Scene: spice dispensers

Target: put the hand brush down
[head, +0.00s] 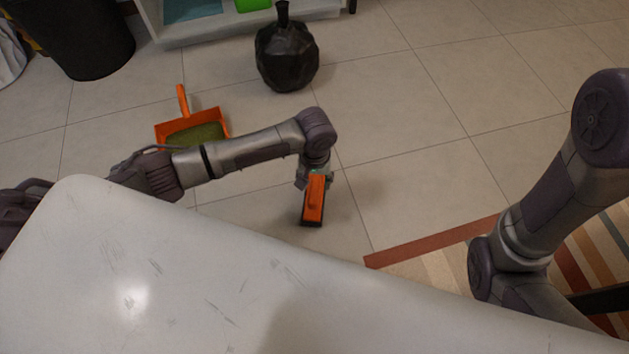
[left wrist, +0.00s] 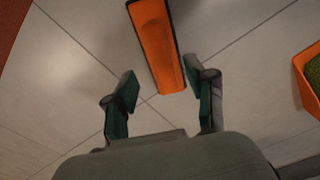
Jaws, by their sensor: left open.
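The hand brush (head: 313,205) is orange with a dark bristle edge. In the head view it shows just below my left gripper (head: 315,180), over the floor between the dustpan and the striped rug. In the left wrist view the brush (left wrist: 153,40) reaches from the top edge down to between the two green fingertips of my left gripper (left wrist: 160,88). The fingers are spread wide, with the right finger close to the brush and a gap on the left. The brush seems to lie on the floor. My right gripper is out of view.
An orange dustpan (head: 190,130) with green stuff in it lies to the left; its edge shows in the left wrist view (left wrist: 312,72). A black faceted vase (head: 287,58) and dark bin (head: 75,38) stand behind. A white tabletop (head: 150,280) fills the front.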

